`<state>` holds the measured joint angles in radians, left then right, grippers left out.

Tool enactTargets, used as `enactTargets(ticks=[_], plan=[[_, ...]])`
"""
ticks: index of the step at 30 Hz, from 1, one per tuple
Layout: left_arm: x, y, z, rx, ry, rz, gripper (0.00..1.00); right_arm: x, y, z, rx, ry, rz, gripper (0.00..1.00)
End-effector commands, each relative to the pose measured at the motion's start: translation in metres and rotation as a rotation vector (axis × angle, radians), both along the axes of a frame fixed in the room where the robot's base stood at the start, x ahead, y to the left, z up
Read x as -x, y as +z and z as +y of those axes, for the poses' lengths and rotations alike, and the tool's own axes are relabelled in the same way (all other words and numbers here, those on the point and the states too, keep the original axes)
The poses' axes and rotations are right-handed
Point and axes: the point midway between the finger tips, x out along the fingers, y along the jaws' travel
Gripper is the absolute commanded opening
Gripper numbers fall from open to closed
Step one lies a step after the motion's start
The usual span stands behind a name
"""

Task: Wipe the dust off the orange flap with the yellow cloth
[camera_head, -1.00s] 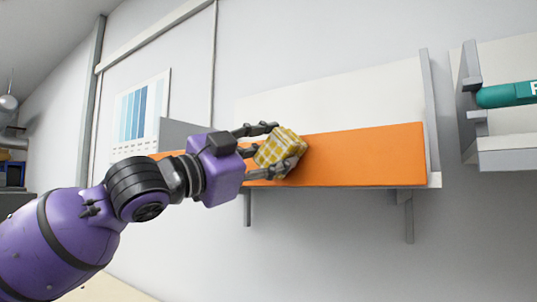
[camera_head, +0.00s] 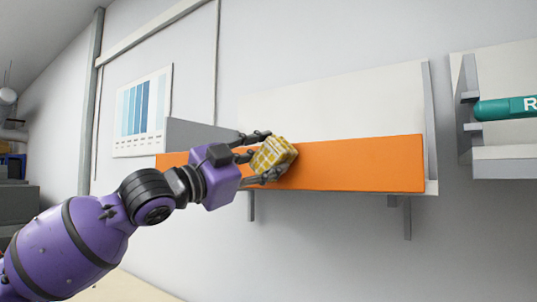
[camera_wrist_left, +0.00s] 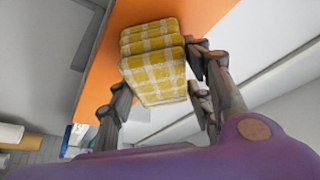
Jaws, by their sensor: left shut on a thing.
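The orange flap (camera_head: 360,165) is a long upright panel along the front of a wall shelf. It also shows in the left wrist view (camera_wrist_left: 205,14). My left gripper (camera_head: 263,158) is shut on the folded yellow-and-white checked cloth (camera_head: 274,156), at the left-middle part of the flap. In the left wrist view the cloth (camera_wrist_left: 155,65) sits between the fingers with its far side at the orange face; I cannot tell whether it is pressing. The cloth and hand hide part of the flap. I see no clear dust on the visible part. My right gripper is not in view.
The shelf has a grey left side panel (camera_head: 200,133), a right side panel (camera_head: 429,120) and brackets (camera_head: 407,217) below. A second shelf (camera_head: 505,153) with a teal cylinder (camera_head: 507,107) is at the right. A blue-striped chart (camera_head: 142,112) hangs at the left.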

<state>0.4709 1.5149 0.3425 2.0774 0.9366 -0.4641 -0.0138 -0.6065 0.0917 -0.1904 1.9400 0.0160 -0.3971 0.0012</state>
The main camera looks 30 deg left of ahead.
Motion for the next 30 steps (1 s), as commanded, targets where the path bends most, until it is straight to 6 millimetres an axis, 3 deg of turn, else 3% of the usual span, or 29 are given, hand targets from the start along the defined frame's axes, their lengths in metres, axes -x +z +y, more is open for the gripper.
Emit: enactTargets(ticks=[14,30], plan=[[0.001,-0.001,0.004,0.000,-0.001,-0.001,0.25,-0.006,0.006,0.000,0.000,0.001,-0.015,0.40],[0.051,-0.001,0.008,0.002,-0.001,0.000,0.25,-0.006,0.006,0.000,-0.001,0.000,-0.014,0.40]])
